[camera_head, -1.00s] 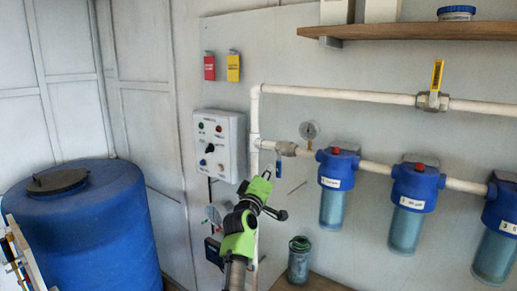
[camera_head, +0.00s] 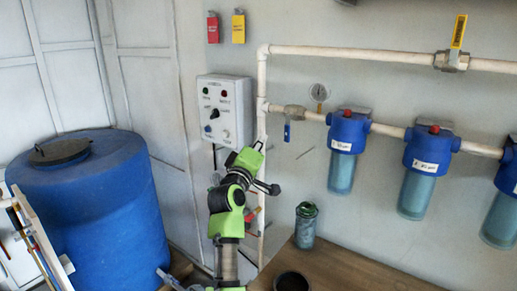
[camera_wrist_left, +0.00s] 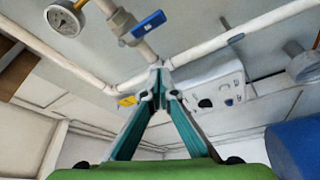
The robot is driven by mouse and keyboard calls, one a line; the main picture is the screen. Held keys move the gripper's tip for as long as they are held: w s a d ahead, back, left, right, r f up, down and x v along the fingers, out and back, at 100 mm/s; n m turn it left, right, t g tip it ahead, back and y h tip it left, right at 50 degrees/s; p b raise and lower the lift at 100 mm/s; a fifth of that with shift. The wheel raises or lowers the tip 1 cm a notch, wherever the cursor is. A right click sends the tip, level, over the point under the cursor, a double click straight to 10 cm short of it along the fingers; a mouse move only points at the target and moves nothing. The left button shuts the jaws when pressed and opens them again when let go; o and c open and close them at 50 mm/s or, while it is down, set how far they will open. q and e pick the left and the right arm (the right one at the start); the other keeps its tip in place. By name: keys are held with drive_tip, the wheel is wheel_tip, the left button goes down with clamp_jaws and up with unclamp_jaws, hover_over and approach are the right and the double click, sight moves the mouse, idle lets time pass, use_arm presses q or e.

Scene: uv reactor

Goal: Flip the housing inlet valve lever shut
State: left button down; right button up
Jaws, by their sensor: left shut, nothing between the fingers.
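The inlet valve (camera_head: 293,112) sits on the lower white pipe, left of the first blue filter housing. Its blue lever (camera_head: 287,132) hangs down, across the pipe's line. In the left wrist view the blue lever (camera_wrist_left: 148,24) shows above and slightly left of the fingertips, apart from them. My left gripper (camera_head: 260,144) is just left of and slightly below the lever in the head view. In the left wrist view my left gripper (camera_wrist_left: 158,70) has its fingertips together with nothing between them. My right gripper is not in view.
A pressure gauge (camera_head: 319,92) sits right of the valve. A yellow-handled valve (camera_head: 452,60) is on the upper pipe. A control box (camera_head: 220,108) is left of the vertical pipe. Filter housings (camera_head: 348,132) hang at right.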

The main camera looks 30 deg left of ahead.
use_arm(q)
drive_tip(key=shift+v, duration=1.1)
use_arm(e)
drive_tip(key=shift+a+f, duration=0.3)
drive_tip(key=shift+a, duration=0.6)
use_arm(q)
drive_tip(key=shift+s+a+r, duration=0.1)
drive_tip(key=shift+a+r, duration=0.05)
drive_tip(key=shift+a, duration=0.05)
